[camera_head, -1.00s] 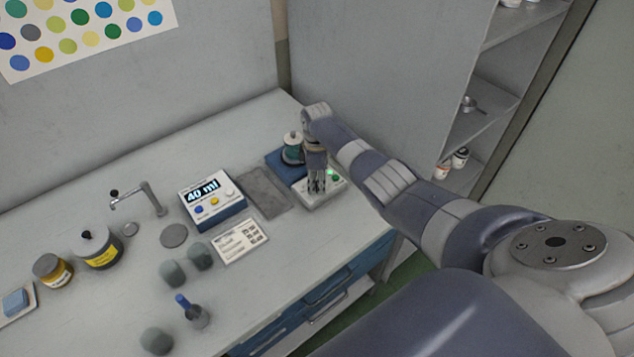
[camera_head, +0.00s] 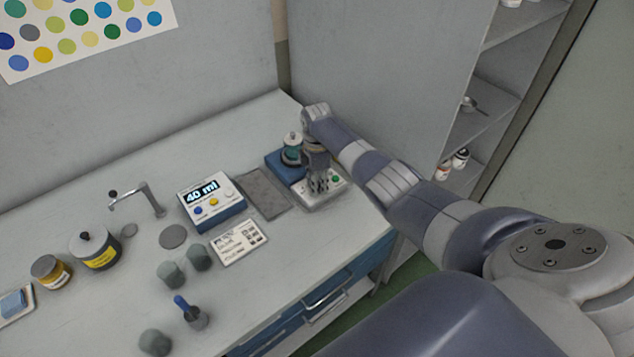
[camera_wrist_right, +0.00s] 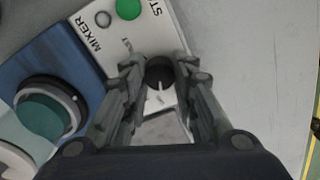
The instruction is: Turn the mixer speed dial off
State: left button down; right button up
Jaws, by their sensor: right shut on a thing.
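The mixer's light grey control panel (camera_head: 308,203) is at the right end of the bench, in front of the blue mixer base (camera_head: 284,164). In the right wrist view the panel shows "MIXER", a green start button (camera_wrist_right: 128,8) and a small grey unlit lamp (camera_wrist_right: 103,19). The dark speed dial (camera_wrist_right: 159,74) with a pale pointer line sits between my fingertips. My right gripper (camera_head: 318,187) points down over the panel and is shut on the dial, as the right wrist view (camera_wrist_right: 160,82) also shows. The fingers partly hide the dial and its scale. My left gripper is not in view.
A teal-banded jar (camera_head: 292,153) stands on the mixer base, close beside my gripper. A dispenser reading "40 ml" (camera_head: 211,202), a grey mat (camera_head: 263,193) and a printed card (camera_head: 239,242) lie to the left. A shelf unit (camera_head: 480,125) stands right of the bench.

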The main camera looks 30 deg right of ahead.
jog(key=o, duration=1.1)
notch_tip(320, 180, up, 12)
jog(key=shift+r, duration=0.1)
